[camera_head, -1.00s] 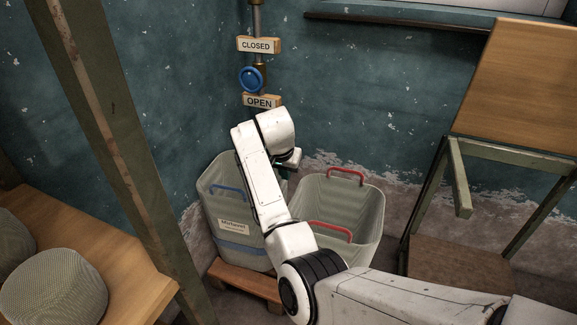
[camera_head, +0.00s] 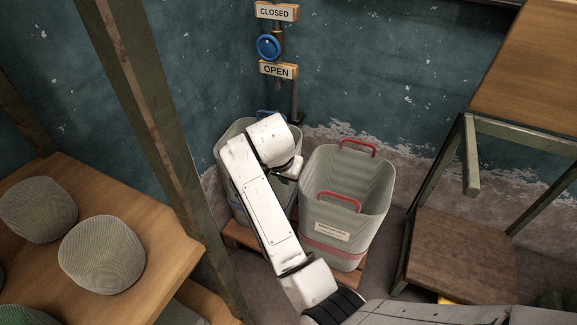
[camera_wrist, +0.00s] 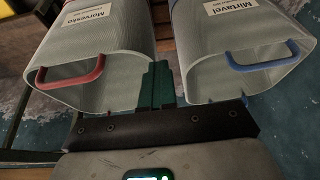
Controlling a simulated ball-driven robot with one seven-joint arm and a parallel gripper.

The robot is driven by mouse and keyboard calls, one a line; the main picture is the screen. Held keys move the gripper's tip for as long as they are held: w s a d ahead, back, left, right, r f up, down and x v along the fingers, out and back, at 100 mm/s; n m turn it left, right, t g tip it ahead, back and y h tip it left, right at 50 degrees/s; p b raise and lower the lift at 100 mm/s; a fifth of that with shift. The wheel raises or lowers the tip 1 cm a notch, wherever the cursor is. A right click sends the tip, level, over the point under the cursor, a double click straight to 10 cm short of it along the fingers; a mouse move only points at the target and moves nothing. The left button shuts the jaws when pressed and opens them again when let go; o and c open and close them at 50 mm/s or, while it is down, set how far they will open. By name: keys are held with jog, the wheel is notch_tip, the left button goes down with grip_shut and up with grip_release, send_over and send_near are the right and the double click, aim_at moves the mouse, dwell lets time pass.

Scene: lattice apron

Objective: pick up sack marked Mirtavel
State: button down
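The sack marked Mirtavel (camera_wrist: 240,65) is an open-topped, pale ribbed container with blue handles, at the right in the wrist view. In the head view this sack (camera_head: 229,150) stands at the left of the pair, largely covered by my arm. A matching sack with red handles, marked Morvesko (camera_wrist: 90,66), stands beside it; in the head view it is the right one (camera_head: 345,195). My gripper (camera_wrist: 158,82) has green fingers close together, over the gap between the two sacks. It holds nothing that I can see and is apart from the blue handle.
Both sacks stand on a low wooden pallet (camera_head: 243,235) in the wall corner. A metal post (camera_head: 165,125) and a wooden shelf with round woven items (camera_head: 102,255) are at left. A metal-framed wooden rack (camera_head: 460,250) is at right. A pipe with a blue valve (camera_head: 268,47) is behind.

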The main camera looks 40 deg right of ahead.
jog(key=shift+s+a, duration=0.15)
jog(key=shift+a, duration=0.15)
jog(key=c, duration=1.8)
grip_release()
jog(key=shift+c, duration=0.2)
jog(key=o, duration=1.5)
jog(key=shift+c, duration=0.2)
jog(key=shift+r, duration=0.15)
